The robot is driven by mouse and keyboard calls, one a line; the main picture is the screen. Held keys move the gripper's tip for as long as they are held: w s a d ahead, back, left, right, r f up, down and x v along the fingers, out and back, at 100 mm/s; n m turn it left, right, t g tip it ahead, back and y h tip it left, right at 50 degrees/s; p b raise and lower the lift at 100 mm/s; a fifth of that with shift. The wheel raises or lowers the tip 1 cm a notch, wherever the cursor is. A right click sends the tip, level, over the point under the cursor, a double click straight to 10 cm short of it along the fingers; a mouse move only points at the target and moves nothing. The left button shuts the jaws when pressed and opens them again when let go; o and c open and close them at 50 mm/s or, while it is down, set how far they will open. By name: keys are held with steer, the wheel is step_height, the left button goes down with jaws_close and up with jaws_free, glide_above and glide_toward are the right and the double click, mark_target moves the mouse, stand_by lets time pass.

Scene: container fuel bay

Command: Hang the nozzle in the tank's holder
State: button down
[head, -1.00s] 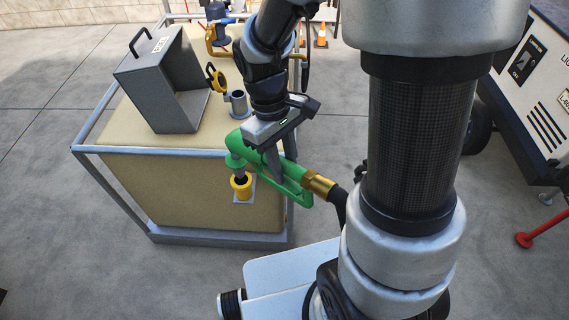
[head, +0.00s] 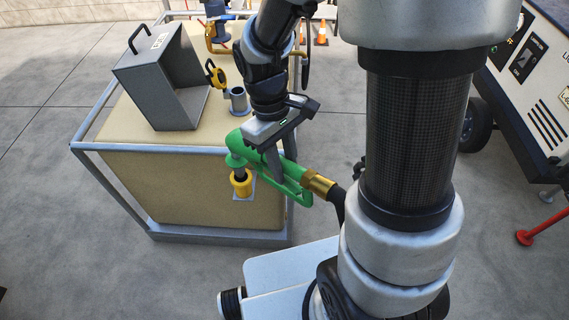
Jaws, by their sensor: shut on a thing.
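The green nozzle (head: 246,147) is in my gripper (head: 273,165), which is shut on its body. Its brass collar (head: 319,185) and black hose (head: 338,201) trail to the lower right. The nozzle's grey spout (head: 239,172) points down, and its tip is at the mouth of the yellow holder (head: 242,188) on the near side of the tan tank (head: 175,185). The tip appears to be just inside the holder's rim, but how deep I cannot tell. My arm hides part of the nozzle's upper side.
On the tank's top stand an open grey box (head: 160,80), a grey pipe neck (head: 238,100) and a yellow cap (head: 216,74). A grey rail frame (head: 105,147) edges the tank. A generator trailer (head: 530,85) stands at the right. Concrete floor is clear at left.

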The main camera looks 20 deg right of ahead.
mark_target(284, 190)
steer(key=shift+w+b+x, duration=0.1)
steer(key=shift+b+x, duration=0.35)
steer(key=shift+x, duration=0.2)
steer(key=shift+w+b+x, duration=0.15)
steer(key=shift+b+x, duration=0.25)
steer(key=shift+x, duration=0.25)
steer(key=shift+a+f, duration=0.15)
steer(key=shift+f, duration=0.05)
steer(key=shift+w+a+b+x, duration=0.1)
steer(key=shift+w+b+x, duration=0.1)
steer(key=shift+b+x, duration=0.8)
steer(key=shift+w+a+b+x, duration=0.2)
steer(key=shift+b+x, duration=0.5)
steer(key=shift+x, duration=0.5)
steer(key=shift+d, duration=0.1)
steer(key=c, duration=1.4)
jaws_free()
steer(key=shift+s, duration=0.1)
steer(key=p+v, duration=0.3)
steer(key=v, duration=1.4)
steer(key=shift+r, duration=0.15)
